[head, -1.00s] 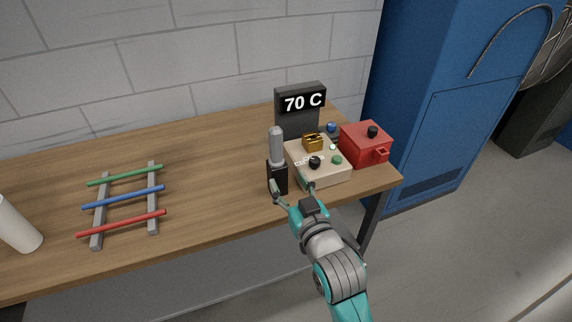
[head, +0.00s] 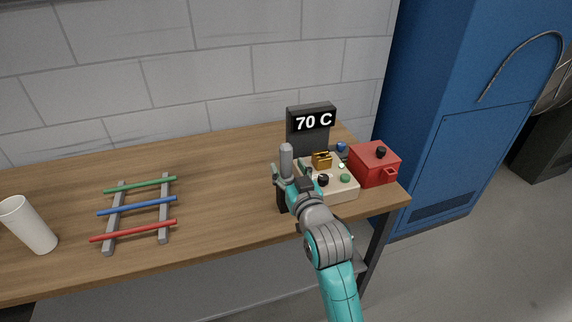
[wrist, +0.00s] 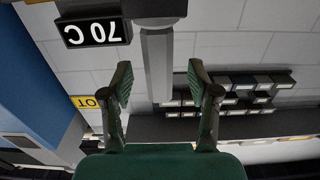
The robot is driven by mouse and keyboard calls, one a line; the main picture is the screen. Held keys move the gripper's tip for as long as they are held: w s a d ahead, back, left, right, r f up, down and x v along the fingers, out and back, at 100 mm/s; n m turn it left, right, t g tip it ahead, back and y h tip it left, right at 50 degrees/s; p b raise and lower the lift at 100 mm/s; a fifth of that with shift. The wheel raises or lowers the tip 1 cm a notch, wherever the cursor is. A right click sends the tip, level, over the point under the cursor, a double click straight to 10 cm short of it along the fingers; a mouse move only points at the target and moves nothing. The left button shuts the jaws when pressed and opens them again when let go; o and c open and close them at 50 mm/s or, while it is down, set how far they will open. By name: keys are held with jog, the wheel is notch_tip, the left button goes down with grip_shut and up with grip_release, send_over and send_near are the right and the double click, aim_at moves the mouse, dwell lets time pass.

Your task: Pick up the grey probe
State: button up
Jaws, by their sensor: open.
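The grey probe (head: 286,158) stands upright in a black holder (head: 283,201) on the wooden bench, left of the beige box. My gripper (head: 290,170) is open, with its fingertips close to the probe's upper part. In the wrist view, which shows the scene upside down, the grey probe (wrist: 158,62) lies between the two spread fingers of my gripper (wrist: 159,78) in the picture, with a visible gap on each side. I cannot tell whether it is fully at finger depth. My arm partly hides the holder.
Right of the probe stand the beige box (head: 335,189) with knobs, a red box (head: 375,165) and a black "70 C" display (head: 312,120). To the left are a rack with coloured rods (head: 137,206) and a white cup (head: 30,226).

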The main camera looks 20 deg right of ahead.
aim_at(288, 165)
jog(key=shift+w, duration=1.55)
grip_shut()
